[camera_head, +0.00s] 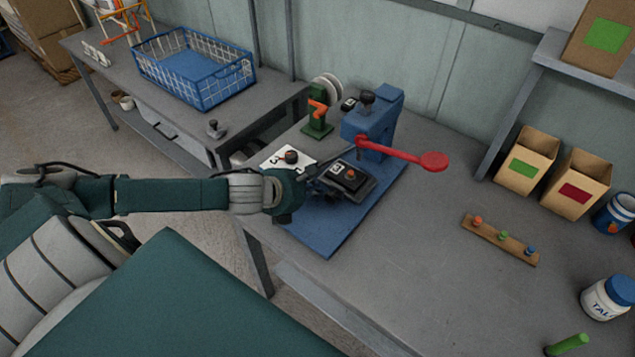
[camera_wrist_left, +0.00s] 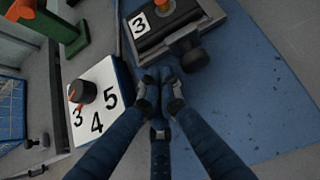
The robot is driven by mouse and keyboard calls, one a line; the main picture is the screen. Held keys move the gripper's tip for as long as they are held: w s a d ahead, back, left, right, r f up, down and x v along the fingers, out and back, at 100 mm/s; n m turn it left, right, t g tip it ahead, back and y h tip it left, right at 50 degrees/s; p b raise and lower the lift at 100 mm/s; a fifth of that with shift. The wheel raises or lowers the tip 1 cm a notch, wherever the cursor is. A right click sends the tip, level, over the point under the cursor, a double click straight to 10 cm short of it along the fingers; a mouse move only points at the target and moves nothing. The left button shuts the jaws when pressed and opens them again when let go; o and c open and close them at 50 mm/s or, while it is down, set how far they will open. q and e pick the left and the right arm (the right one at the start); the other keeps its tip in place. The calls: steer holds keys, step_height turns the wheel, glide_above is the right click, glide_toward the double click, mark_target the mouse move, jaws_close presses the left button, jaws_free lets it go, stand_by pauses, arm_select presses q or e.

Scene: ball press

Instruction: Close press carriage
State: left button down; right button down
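The blue press (camera_head: 374,124) stands on a blue base plate (camera_head: 330,238), its red lever (camera_head: 405,155) reaching right. The dark press carriage (camera_head: 350,182) sits out in front of the press body, with an orange piece on top. The carriage (camera_wrist_left: 165,30) also shows at the top of the left wrist view, with a "3" label and a black knob (camera_wrist_left: 188,54). My left gripper (camera_wrist_left: 160,88) has its fingertips together, with nothing seen between them, just beside the carriage knob; contact cannot be told. In the head view the left gripper (camera_head: 314,180) partly covers the carriage's left side.
A white dial plate (camera_wrist_left: 97,110) with numbers and a black knob lies left of the gripper. A green stand (camera_head: 318,122) with an orange part is behind. A wooden strip with coloured pegs (camera_head: 500,238) lies right; the table between is clear.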

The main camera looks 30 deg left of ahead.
mark_target(328, 175)
arm_select(q)
steer(key=shift+w+d+f, duration=0.1)
steer(key=shift+w+f, duration=0.05)
steer(key=shift+w, duration=0.9)
steer(key=shift+s, duration=0.1)
steer(key=w+p, duration=0.1)
steer(key=w, duration=0.2)
steer(key=shift+w, duration=0.15)
steer(key=shift+w+d, duration=0.15)
steer(key=shift+w, duration=0.4)
steer(key=shift+s, duration=0.1)
